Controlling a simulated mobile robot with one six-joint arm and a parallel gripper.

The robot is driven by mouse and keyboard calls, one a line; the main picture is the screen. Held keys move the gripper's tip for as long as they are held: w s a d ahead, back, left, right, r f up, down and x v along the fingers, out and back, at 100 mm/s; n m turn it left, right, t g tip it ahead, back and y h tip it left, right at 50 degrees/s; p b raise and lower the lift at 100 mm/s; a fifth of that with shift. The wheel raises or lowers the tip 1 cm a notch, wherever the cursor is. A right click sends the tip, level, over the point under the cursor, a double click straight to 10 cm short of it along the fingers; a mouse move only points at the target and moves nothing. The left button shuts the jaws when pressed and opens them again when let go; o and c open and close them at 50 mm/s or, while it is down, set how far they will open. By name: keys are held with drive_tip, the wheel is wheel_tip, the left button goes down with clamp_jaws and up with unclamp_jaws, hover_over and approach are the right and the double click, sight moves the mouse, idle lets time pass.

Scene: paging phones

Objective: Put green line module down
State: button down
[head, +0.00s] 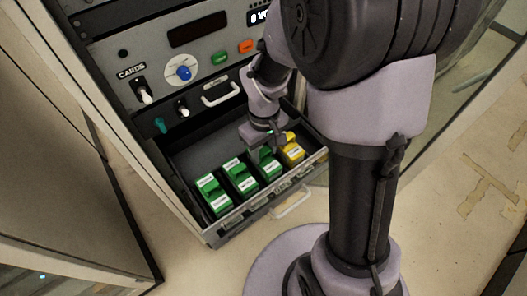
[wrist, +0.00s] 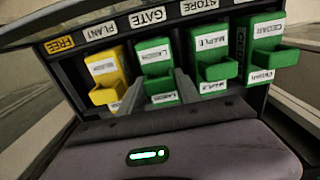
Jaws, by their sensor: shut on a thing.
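The green line module (wrist: 155,57) stands between my gripper's fingers (wrist: 159,92) in the wrist view. It is a green block with a white label whose small print is blurred. My gripper (head: 274,149) is shut on it, reaching down into the open drawer. In the head view the module (head: 268,165) is in the row beside the yellow module (head: 292,152). It looks upright and in line with its neighbours. I cannot tell whether its base touches the drawer floor.
Two other green modules (head: 241,179) (head: 212,194) stand left of it in the head view. The drawer's front edge (head: 262,202) has a pull handle (head: 291,203). The drawer floor behind the modules is clear. The cabinet panel (head: 184,73) with knobs rises above.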

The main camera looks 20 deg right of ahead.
drive_tip(key=shift+s, duration=0.1)
drive_tip(key=c, duration=0.8)
unclamp_jaws()
drive_tip(key=shift+c, duration=0.2)
wheel_tip(320, 180, up, 12)
drive_tip(key=p, duration=0.4)
wheel_tip(320, 180, up, 4)
drive_tip(key=m+t, duration=0.1)
drive_tip(key=m, duration=0.1)
hover_over(263, 163)
drive_tip(key=s+a+r+m+t+y, duration=0.2)
drive_tip(key=s+r+m, duration=0.4)
drive_tip(key=s, duration=0.5)
wheel_tip(263, 163, up, 2)
drive_tip(key=a+t, duration=0.1)
drive_tip(key=t, duration=0.1)
drive_tip(key=shift+s+r+t, duration=0.15)
drive_tip(key=shift+t, duration=0.25)
drive_tip(key=shift+a, duration=0.1)
